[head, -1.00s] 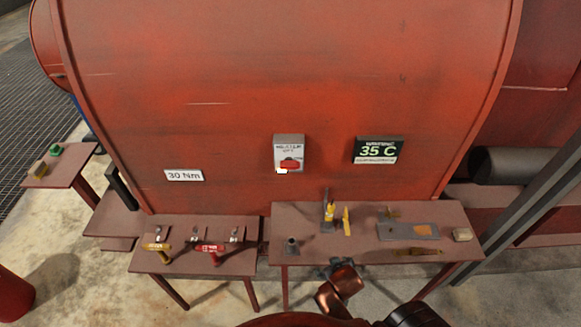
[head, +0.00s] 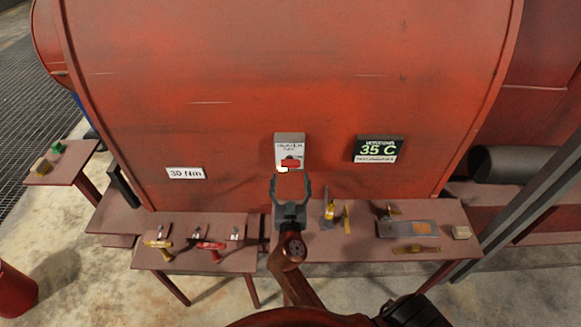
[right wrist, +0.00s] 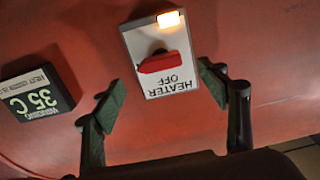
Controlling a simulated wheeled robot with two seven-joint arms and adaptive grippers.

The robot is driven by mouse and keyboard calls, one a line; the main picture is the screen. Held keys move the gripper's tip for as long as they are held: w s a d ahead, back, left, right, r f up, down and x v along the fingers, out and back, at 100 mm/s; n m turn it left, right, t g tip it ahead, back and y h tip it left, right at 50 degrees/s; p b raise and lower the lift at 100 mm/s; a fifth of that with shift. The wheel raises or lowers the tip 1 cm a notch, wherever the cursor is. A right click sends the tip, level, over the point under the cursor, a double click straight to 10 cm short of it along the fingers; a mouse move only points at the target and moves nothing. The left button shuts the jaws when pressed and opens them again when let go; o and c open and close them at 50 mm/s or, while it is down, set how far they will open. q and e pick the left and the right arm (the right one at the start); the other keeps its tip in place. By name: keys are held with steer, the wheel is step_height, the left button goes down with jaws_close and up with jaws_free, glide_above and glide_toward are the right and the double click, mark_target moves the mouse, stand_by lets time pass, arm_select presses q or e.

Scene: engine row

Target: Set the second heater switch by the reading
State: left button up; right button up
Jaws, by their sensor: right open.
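The heater switch (head: 290,152) is a grey-white box with a red handle on the red engine casing. In the right wrist view the heater switch (right wrist: 160,85) appears upside down, with "HEATER OFF" lettering, the red handle (right wrist: 163,62) lying crosswise and a lit lamp (right wrist: 169,19). The reading display (head: 378,149) shows "35 C" to the right of the switch; it also shows in the right wrist view (right wrist: 38,97). My right gripper (head: 290,183) is open and empty, just below the switch, its fingers apart from the handle. My left gripper is not in view.
A "30 Nm" label (head: 185,173) is on the casing at left. Below stand a left table (head: 190,262) with several small tools and a right table (head: 345,248) with a yellow-handled tool (head: 330,210), a grey plate (head: 405,229) and a small block (head: 461,232).

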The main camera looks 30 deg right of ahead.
mark_target(291, 167)
steer(key=p+x, duration=0.1)
steer(key=x, duration=0.5)
steer(key=shift+c, duration=0.2)
steer(key=c, duration=1.1)
